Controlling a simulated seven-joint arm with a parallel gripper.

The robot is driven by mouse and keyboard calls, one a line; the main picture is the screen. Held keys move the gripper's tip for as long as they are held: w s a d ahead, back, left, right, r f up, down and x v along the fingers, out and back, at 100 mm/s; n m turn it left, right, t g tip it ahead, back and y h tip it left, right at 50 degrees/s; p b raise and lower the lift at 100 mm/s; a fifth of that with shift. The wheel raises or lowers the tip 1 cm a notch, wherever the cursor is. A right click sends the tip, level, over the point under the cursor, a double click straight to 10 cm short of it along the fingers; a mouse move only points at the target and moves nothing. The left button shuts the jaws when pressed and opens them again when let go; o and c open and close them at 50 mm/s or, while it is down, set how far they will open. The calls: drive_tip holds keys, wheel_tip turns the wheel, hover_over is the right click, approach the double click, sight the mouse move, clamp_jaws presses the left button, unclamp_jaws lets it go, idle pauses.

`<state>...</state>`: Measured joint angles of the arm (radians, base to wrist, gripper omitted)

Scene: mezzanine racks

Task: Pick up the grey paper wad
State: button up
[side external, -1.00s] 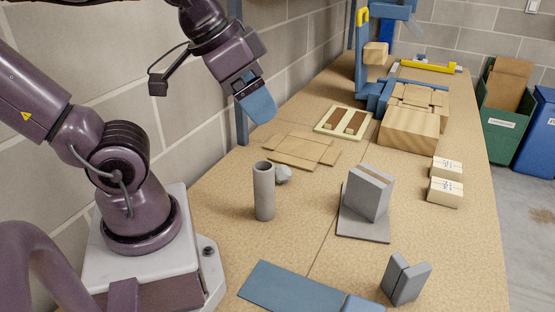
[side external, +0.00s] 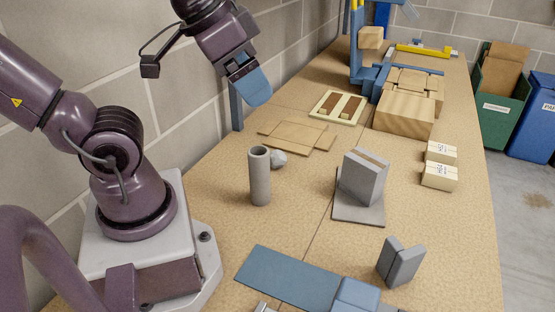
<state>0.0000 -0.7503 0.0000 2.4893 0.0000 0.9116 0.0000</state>
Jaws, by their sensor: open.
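The grey paper wad (side external: 278,159) is a small crumpled ball on the tan table. It sits just behind and to the right of a grey upright tube (side external: 259,177), which hides part of it. My gripper (side external: 257,97) with blue fingers hangs in the air above and behind the wad, well apart from it. It is open, and I see nothing held in it, though the fingers show nearly edge-on.
Flat cardboard pieces (side external: 297,136) lie behind the wad. A grey holder on a plate (side external: 362,176) stands to the right, with two small boxes (side external: 440,176) farther right. A grey angled block (side external: 400,262) and a blue mat (side external: 287,276) lie in front. A block wall borders the left.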

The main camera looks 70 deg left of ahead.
wheel_tip(320, 180, up, 5)
drive_tip(key=m+t+y, duration=0.4)
drive_tip(key=m+y, duration=0.1)
drive_tip(key=m, duration=0.8)
hover_over(276, 152)
drive_tip(key=d, duration=0.2)
wheel_tip(276, 152, down, 9)
wheel_tip(276, 152, up, 8)
drive_tip(key=s+a+r+m+t, duration=0.1)
drive_tip(key=s+m+t, duration=0.15)
drive_tip(key=m, duration=1.65)
drive_tip(key=shift+t+h, duration=0.35)
drive_tip(key=shift+h, duration=0.05)
wheel_tip(276, 152, down, 36)
drive_tip(key=shift+w+f, duration=0.1)
drive_tip(key=shift+f, duration=0.05)
drive_tip(key=shift+f+x, duration=0.2)
drive_tip(key=shift+x, duration=0.95)
drive_tip(key=shift+w+a+f, duration=0.15)
drive_tip(key=shift+w+f, duration=0.05)
drive_tip(key=shift+w, duration=0.2)
drive_tip(key=c, duration=1)
